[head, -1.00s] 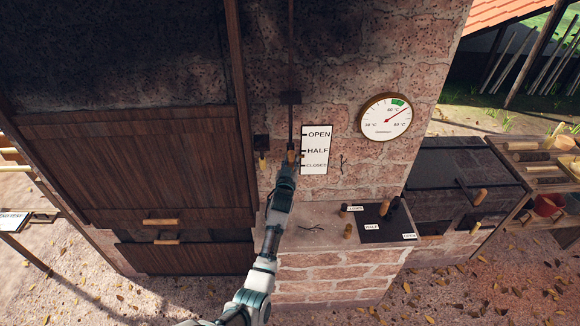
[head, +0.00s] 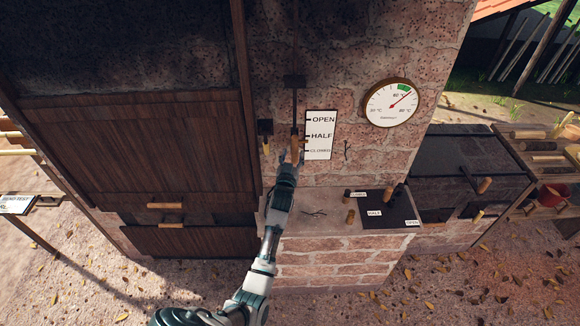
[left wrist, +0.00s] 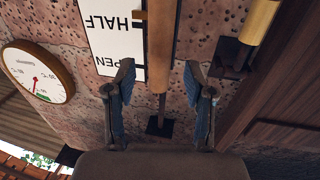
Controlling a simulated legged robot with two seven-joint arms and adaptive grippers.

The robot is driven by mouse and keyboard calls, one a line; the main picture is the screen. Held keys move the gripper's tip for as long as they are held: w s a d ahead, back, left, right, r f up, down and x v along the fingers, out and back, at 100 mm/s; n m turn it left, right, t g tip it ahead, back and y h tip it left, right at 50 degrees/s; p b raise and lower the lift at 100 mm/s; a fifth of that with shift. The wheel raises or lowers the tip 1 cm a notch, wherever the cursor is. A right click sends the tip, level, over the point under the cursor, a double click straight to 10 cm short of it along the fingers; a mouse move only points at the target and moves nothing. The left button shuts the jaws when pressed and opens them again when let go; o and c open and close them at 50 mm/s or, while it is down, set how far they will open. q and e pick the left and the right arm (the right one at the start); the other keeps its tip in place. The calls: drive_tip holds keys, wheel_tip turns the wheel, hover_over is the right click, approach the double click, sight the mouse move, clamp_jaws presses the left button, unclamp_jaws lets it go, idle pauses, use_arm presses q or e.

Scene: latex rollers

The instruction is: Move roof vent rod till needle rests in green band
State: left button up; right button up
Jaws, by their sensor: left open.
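The roof vent rod (head: 295,100) runs down the brick wall and ends in a wooden handle (head: 296,143) beside a white OPEN/HALF/CLOSED board (head: 320,135). The round dial (head: 382,111) hangs to the right. Its red needle points up and right, close to the right end of the green band (head: 404,87); I cannot tell if it touches. My left gripper (head: 289,158) is at the handle's lower part. The left wrist view, upside down, shows my open left fingers (left wrist: 158,85) on either side of the wooden rod (left wrist: 160,45), with gaps on both sides. My right gripper is not in view.
A second wooden handle (head: 266,146) on a black bracket hangs just left of the rod. A wooden door (head: 140,150) stands further left. Below the board, a brick ledge (head: 285,221) carries a dark plate (head: 390,221) with levers and labels.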

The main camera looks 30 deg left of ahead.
use_arm(q)
drive_tip(key=v, duration=0.6)
drive_tip(key=shift+s, duration=0.4)
